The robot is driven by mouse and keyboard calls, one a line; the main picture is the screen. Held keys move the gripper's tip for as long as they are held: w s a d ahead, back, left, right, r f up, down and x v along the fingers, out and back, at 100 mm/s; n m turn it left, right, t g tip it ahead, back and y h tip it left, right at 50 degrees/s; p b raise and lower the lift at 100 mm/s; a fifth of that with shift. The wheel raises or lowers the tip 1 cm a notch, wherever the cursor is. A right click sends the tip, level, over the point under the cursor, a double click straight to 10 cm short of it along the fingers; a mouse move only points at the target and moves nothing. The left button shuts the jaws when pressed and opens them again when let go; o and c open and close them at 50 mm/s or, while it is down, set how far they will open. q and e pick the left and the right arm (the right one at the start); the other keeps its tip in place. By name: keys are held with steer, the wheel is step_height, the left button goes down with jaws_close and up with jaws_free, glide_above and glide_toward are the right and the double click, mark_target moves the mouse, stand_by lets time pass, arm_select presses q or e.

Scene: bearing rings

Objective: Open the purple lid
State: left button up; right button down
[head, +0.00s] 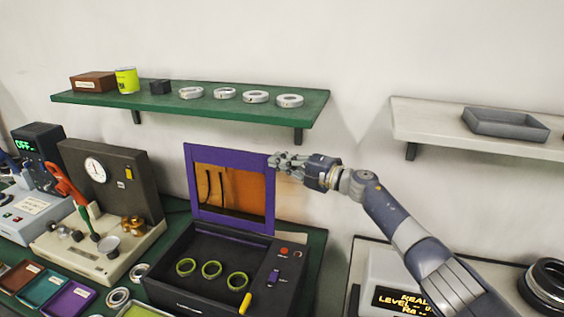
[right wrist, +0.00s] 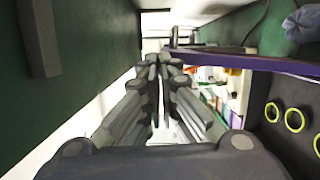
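The purple lid (head: 230,154) is a purple frame around an orange panel. It stands upright at the back of a black box (head: 178,290), and the box is open. My right gripper (head: 272,161) is at the lid's upper right corner. In the right wrist view the fingers (right wrist: 160,62) are together with nothing visible between them, and the lid's purple edge (right wrist: 250,61) runs to their right. Whether the fingertips touch the lid is unclear. My left gripper is not in view.
Several green rings (head: 211,269) lie in the box. A green shelf (head: 200,108) with rings and small containers is above it. A gauge station (head: 100,255) is at left. A pale shelf (head: 470,140) with a grey tray (head: 505,123) is at right.

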steer(key=shift+s+a, duration=0.1)
steer(key=shift+a, duration=0.15)
